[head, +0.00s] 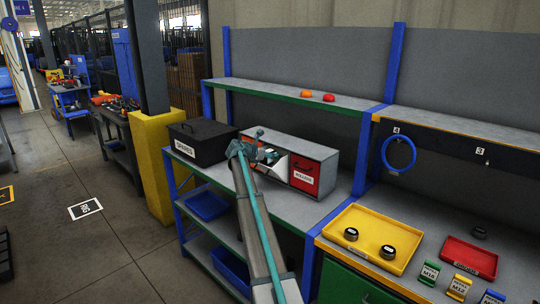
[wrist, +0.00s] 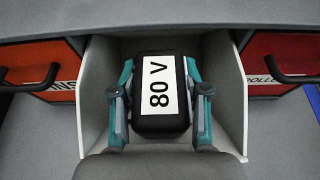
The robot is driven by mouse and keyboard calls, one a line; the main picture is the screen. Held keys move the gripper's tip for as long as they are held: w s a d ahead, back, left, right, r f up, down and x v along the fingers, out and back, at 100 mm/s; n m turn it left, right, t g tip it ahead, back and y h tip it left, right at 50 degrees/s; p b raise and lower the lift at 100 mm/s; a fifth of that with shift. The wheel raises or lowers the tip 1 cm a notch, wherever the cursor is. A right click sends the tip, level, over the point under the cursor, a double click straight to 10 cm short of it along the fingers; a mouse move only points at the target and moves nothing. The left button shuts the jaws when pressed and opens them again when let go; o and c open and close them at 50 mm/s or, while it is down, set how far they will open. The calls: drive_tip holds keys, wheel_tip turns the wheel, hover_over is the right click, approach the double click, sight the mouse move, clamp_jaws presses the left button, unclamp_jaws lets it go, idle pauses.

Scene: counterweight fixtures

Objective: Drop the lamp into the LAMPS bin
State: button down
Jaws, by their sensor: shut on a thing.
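My gripper (wrist: 160,103) is shut on a black block (wrist: 143,126) with a white "80 V" label, one finger on each side. In the wrist view, the block is between the pale side walls of an open middle bin (wrist: 231,100); whether it touches the bin floor cannot be told. In the head view, my gripper (head: 258,154) is at the front of the grey cabinet (head: 290,146), and the block is hard to make out. No LAMPS label can be read. Two small domes, orange (head: 305,94) and red (head: 328,97), sit on the upper shelf.
A red drawer (head: 306,176) labelled ROLLERS is right of the open bin; an orange-red drawer (wrist: 35,70) is left. A black box (head: 202,142) labelled SPARES stands farther left. A yellow tray (head: 350,265) and a red tray (head: 470,254) lie on the right bench.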

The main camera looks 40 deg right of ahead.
drive_tip(key=shift+f, duration=0.35)
